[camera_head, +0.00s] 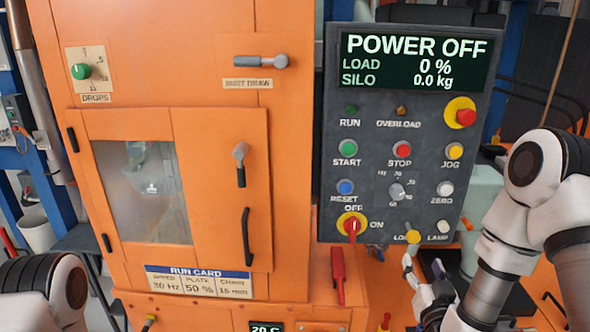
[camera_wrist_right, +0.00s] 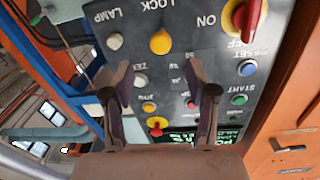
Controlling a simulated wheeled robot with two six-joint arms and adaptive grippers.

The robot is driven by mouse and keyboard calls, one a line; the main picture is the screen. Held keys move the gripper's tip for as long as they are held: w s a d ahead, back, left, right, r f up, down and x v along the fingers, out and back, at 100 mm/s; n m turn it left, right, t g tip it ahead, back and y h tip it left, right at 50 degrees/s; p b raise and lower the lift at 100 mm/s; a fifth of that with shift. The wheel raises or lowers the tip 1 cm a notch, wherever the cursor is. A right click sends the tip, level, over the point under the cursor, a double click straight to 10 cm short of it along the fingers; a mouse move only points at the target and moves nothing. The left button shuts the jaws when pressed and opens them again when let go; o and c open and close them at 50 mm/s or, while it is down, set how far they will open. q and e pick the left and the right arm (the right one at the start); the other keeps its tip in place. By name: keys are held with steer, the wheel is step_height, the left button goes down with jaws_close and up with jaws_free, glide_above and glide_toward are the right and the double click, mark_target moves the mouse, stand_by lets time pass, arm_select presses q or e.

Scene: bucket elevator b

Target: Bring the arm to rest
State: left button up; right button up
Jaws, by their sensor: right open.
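My right gripper (camera_head: 418,288) is at the lower right of the head view, just below the control panel (camera_head: 335,130). In the right wrist view its two fingers (camera_wrist_right: 160,78) are spread apart with nothing between them, and the panel's buttons show beyond. My right arm (camera_head: 510,240) comes in from the right edge, bent in front of the panel's right side. My left arm (camera_head: 45,292) shows only as a link at the lower left corner; its gripper is out of view.
The panel display (camera_head: 415,62) reads POWER OFF, load 0 %, silo 0.0 kg. The red-and-yellow rotary switch (camera_head: 352,227) and yellow lock knob (camera_head: 413,237) are close to my right gripper. The orange cabinet (camera_head: 290,200) has a closed windowed door (camera_head: 190,245). A red handle (camera_head: 338,275) hangs below.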

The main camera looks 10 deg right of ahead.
steer(key=s+a+f+n+g+y, duration=0.2)
steer(key=s+a+f+g, duration=0.15)
steer(key=f, duration=0.65)
steer(key=s+a+f+n+g+y, duration=0.25)
steer(key=s+a+f, duration=0.2)
steer(key=f, duration=0.65)
steer(key=s+a+f+g, duration=0.1)
steer(key=s+f+g, duration=0.4)
steer(key=s, duration=0.4)
steer(key=s+a+f+g, duration=0.2)
steer(key=s+f+g, duration=0.3)
steer(key=s, duration=0.5)
steer(key=shift+s+f+g+y, duration=0.15)
steer(key=shift+s+g+y, duration=0.15)
steer(key=shift+g+y, duration=0.25)
